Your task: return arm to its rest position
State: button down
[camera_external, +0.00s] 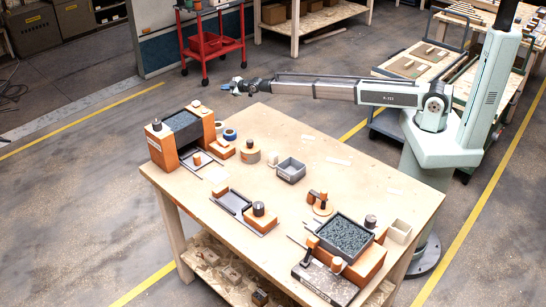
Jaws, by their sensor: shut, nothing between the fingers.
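My arm stretches left from its pale green column, roughly level, above the far edge of the wooden workbench (330,148). My gripper (228,88) is at the arm's left end, in the air past the bench's far left corner. It is small in the picture, and it is shut with nothing seen in it. It touches nothing that I can see.
On the bench stand an orange block with a dark tray (182,128), a grey bin (291,170), an orange-sided tray of dark pieces (345,234) and a small white box (399,230). A red cart (212,45) stands behind the gripper. A trolley with boards (415,62) stands near my column.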

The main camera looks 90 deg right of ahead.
jog(key=s+a+f+m+g+y, duration=0.1)
jog(key=s+a+f+g, duration=0.1)
jog(key=s+a+f, duration=0.75)
jog(key=s+a+f+m+g+y, duration=0.2)
jog(key=s+a+f+g, duration=0.3)
jog(key=f, duration=0.7)
jog(key=s+a+f+m+y, duration=0.1)
jog(key=s+a+f, duration=0.5)
jog(key=s+f, duration=0.4)
jog(key=s+a+f+g+y, duration=0.15)
jog(key=s+a+f, duration=0.25)
jog(key=s+a, duration=0.4)
jog(key=s+a+f+g+y, duration=0.1)
jog(key=s+a+f+g, duration=0.25)
jog(key=s+a, duration=0.45)
jog(key=s+a+r+g, duration=0.1)
jog(key=s+a, duration=0.3)
jog(key=s, duration=0.7)
jog(key=s+a+r+g, duration=0.1)
jog(key=s+a+g, duration=0.3)
jog(key=s, duration=0.7)
jog(key=s+a+r+g, duration=0.1)
jog(key=s+a+g, duration=0.1)
jog(key=s+a, duration=0.4)
jog(key=s, duration=0.5)
jog(key=shift+s+r+n, duration=0.4)
jog(key=c, duration=1.8)
grip_release()
jog(key=shift+y, duration=0.25)
